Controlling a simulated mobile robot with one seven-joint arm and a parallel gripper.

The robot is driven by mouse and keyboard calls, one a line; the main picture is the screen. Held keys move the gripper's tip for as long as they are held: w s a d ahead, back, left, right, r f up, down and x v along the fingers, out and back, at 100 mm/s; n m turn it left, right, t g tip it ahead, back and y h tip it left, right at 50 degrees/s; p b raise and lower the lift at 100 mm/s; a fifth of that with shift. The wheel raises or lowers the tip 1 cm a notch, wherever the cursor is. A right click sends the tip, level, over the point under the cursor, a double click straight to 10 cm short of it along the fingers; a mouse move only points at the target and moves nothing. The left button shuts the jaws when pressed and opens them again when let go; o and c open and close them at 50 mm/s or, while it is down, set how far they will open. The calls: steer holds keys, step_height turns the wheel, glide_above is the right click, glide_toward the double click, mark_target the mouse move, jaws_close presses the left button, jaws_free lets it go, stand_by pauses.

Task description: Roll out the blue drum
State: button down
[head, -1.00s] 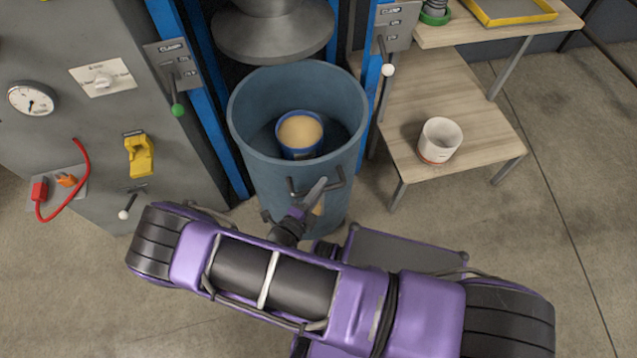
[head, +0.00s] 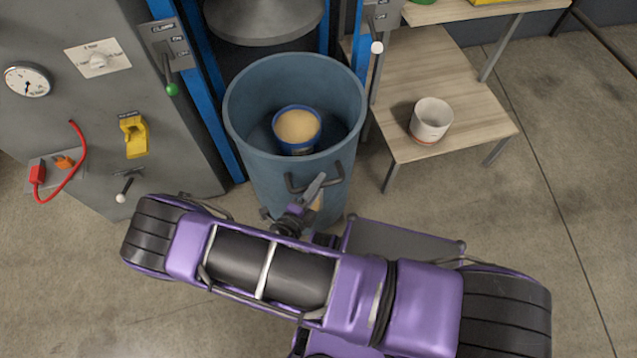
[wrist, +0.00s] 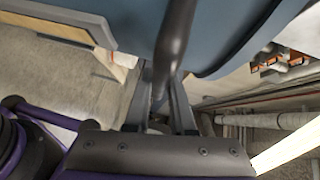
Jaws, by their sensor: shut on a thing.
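The blue drum (head: 262,178) stands open-topped on the floor in front of the press, in the middle of the head view. Inside it is a blue-rimmed container (head: 283,136) of tan material. A dark bar handle (head: 333,177) is on the drum's near side. My gripper (head: 316,188) is at this handle, shut on it. In the wrist view my gripper's fingers (wrist: 160,90) close around the dark handle bar (wrist: 176,35), with the drum wall (wrist: 225,30) behind. The exact finger contact is partly hidden.
The press's round plate (head: 265,25) hangs behind the drum between blue posts. A grey control cabinet (head: 75,110) with gauge, levers and red cable stands left. A wooden shelf (head: 465,110) with a white pot (head: 432,119) stands close on the right. Floor (head: 560,220) at right is clear.

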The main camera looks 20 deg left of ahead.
steer(key=c, duration=0.8)
jaws_free()
steer(key=shift+o, duration=0.2)
steer(key=v, duration=1.7)
steer(key=shift+s, duration=0.25)
steer(key=shift+r, duration=0.1)
